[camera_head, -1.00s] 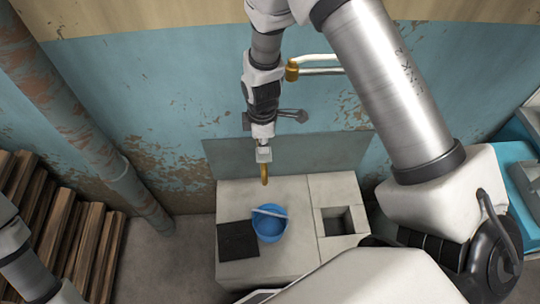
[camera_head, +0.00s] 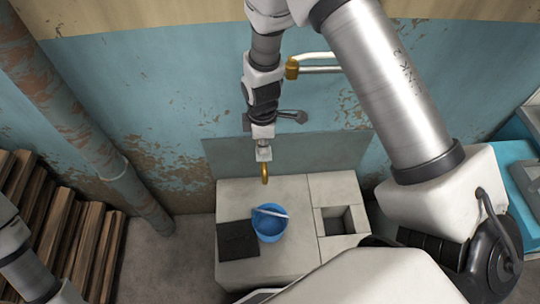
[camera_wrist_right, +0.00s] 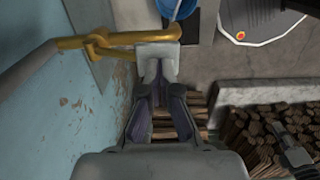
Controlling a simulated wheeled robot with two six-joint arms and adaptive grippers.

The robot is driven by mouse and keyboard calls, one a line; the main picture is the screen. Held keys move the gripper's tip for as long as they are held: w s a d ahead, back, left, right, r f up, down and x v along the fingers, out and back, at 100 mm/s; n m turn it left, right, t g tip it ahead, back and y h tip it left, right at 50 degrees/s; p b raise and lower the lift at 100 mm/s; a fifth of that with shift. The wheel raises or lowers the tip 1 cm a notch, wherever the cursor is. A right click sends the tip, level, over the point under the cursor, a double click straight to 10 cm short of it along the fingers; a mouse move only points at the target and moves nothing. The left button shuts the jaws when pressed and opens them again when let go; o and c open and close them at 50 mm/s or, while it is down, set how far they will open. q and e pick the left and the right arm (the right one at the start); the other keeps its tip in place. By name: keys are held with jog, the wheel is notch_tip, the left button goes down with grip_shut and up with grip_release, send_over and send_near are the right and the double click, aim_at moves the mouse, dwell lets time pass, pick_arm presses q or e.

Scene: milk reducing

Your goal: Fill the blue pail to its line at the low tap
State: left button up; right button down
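The blue pail (camera_head: 270,234) stands upright on the pale stone block, its pale bail lying across its mouth. I cannot make out its line or water level. The brass low tap (camera_head: 265,174) is above and behind it; in the right wrist view the tap (camera_wrist_right: 120,38) runs out from the wall, and part of the pail (camera_wrist_right: 178,6) shows beyond. My right gripper (camera_head: 264,155) points down at the tap. In the wrist view its fingertips (camera_wrist_right: 158,55) are together, close against the brass; contact is unclear. My left arm shows at the left edge, its gripper outside the view.
A dark mat (camera_head: 238,240) lies left of the pail. A square basin opening (camera_head: 335,221) is to its right. A brass fitting with pale pipes (camera_head: 292,68) is higher on the wall. A thick pipe (camera_head: 75,115) and stacked wood (camera_head: 70,235) are left.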

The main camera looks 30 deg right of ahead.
jog(key=shift+f+b, duration=1.1)
jog(key=shift+f, duration=0.7)
dwell(6.2)
